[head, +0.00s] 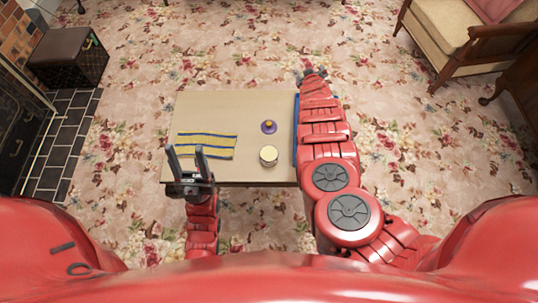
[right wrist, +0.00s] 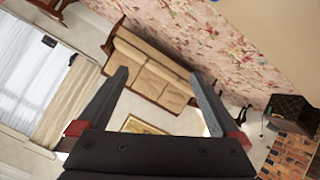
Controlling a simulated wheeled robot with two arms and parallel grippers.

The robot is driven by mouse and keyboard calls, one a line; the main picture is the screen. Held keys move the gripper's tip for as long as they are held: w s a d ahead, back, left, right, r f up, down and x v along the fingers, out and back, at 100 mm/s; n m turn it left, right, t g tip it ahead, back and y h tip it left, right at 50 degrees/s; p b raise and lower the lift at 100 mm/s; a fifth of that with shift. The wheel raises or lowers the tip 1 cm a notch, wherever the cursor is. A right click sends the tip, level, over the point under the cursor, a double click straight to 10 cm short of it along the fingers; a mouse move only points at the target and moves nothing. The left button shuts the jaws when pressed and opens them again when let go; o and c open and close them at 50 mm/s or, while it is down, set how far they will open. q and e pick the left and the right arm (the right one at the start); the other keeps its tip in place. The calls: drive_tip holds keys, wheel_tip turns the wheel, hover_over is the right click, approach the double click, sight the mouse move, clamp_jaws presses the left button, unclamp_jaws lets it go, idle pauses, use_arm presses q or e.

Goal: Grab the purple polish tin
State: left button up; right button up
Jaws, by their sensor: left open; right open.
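A small round purple tin (head: 268,127) with a yellow-orange spot on top sits on the right half of the low beige table (head: 215,108) in the head view. My left gripper (head: 185,151) is open and empty near the table's front left corner, to the left of and nearer than the tin. My right arm reaches along the table's right side. My right gripper shows in the right wrist view (right wrist: 160,76), open with nothing between its fingers. The tin is not in the right wrist view.
A cream round container (head: 268,156) stands just nearer than the tin. A yellow cloth with blue stripes (head: 207,146) lies on the table's left half. A blue object (head: 296,125) is partly hidden by my right arm. An armchair (head: 440,40) stands far right; floral carpet surrounds the table.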

drive_tip(key=s+a+f+m+g, duration=0.1)
drive_tip(key=s+a+f+g, duration=0.2)
drive_tip(key=s+a+g, duration=0.35)
drive_tip(key=g+y+b, duration=0.2)
drive_tip(key=g+b, duration=0.2)
drive_tip(key=b, duration=0.2)
hover_over(269, 153)
drive_tip(key=f, duration=1)
drive_tip(key=shift+s+d, duration=0.1)
drive_tip(key=shift+s, duration=0.15)
drive_tip(key=shift+w+f, duration=0.25)
drive_tip(key=shift+f, duration=0.85)
wheel_tip(269, 153, down, 4)
drive_tip(key=shift+s+r, duration=0.1)
drive_tip(key=shift+s, duration=0.05)
drive_tip(key=shift+f, duration=0.65)
drive_tip(key=shift+c, duration=0.3)
drive_tip(key=c, duration=1.2)
